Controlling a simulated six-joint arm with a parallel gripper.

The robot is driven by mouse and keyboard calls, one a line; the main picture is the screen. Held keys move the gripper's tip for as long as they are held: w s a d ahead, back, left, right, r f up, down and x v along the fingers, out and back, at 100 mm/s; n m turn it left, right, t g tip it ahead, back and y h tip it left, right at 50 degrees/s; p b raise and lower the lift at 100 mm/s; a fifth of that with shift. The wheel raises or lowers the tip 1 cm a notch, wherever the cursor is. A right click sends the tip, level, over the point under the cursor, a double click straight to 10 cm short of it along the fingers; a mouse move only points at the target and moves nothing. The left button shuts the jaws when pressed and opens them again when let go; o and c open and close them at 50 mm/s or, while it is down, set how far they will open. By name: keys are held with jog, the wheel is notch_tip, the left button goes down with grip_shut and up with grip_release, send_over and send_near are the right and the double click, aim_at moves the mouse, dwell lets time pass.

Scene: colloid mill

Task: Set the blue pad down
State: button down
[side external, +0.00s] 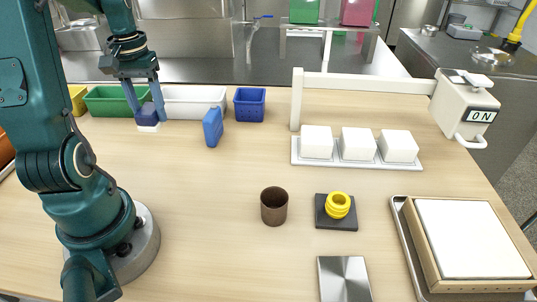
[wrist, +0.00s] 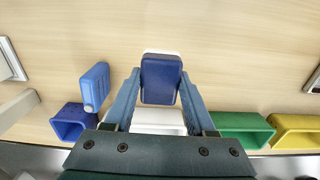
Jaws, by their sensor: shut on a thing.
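The blue pad (side external: 147,117) is a small dark blue block with a white layer under it. My gripper (side external: 147,114) is shut on it, one finger on each side, in front of the green and white bins. In the wrist view the pad (wrist: 161,80) sits between the two fingertips, blue face toward the camera, with a white edge showing beyond it. I cannot tell whether its white underside touches the table.
A blue flask-like block (side external: 212,128) stands right of the pad. Behind are a green bin (side external: 108,101), a white bin (side external: 196,97) and a blue bin (side external: 249,104). A brown cup (side external: 273,206) stands farther forward. The table between is clear.

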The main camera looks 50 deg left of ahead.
jog(key=shift+s+a+f, duration=0.1)
jog(key=shift+a+f, duration=0.05)
jog(key=shift+f, duration=3.8)
jog(key=shift+f, duration=0.1)
jog(key=shift+c, duration=1.1)
grip_release()
